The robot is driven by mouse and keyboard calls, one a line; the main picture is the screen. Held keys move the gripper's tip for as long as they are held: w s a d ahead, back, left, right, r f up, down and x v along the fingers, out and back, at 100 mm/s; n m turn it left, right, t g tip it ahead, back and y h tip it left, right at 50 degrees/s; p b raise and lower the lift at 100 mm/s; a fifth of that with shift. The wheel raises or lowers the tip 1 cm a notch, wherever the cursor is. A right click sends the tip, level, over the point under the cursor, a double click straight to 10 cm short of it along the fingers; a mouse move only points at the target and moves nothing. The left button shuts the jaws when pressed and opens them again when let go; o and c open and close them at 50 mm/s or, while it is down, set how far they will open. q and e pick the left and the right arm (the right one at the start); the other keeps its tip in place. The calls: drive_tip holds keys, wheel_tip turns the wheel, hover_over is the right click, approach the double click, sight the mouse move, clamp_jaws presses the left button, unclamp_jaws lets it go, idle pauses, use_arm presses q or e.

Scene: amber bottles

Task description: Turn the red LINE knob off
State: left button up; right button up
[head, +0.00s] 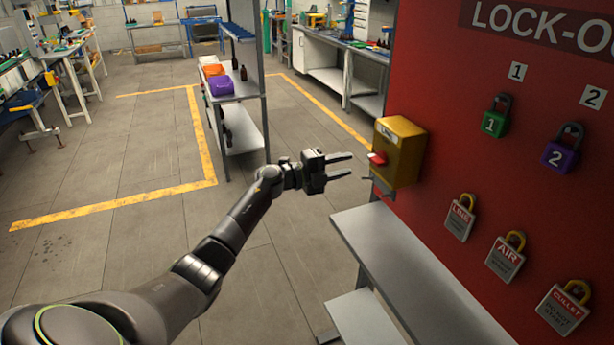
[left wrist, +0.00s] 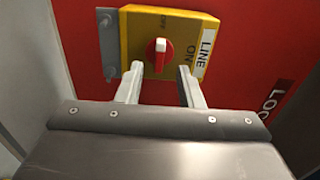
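The yellow LINE box (head: 399,150) is mounted on the red board, with its red knob (head: 378,158) on the face toward my left gripper. In the left wrist view the yellow box (left wrist: 135,28) shows a LINE label, the words OFF and ON, and the red knob (left wrist: 158,52) with a white mark. My left gripper (head: 350,167) is open and empty, just short of the knob. In the left wrist view its two fingers (left wrist: 160,82) stand apart below the knob, and I see no contact. My right gripper is out of view.
The red lock-out board (head: 450,95) carries green (head: 496,115) and purple (head: 562,150) padlocks and several tagged padlocks. A grey shelf (head: 420,280) stands below the box. A rack (head: 238,95) with bins is behind. Open floor lies left.

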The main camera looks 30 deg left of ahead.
use_arm(q)
drive_tip(key=b+v, duration=0.3)
drive_tip(key=v, duration=0.6)
drive_tip(key=shift+s+a, duration=0.25)
drive_tip(key=shift+s, duration=0.05)
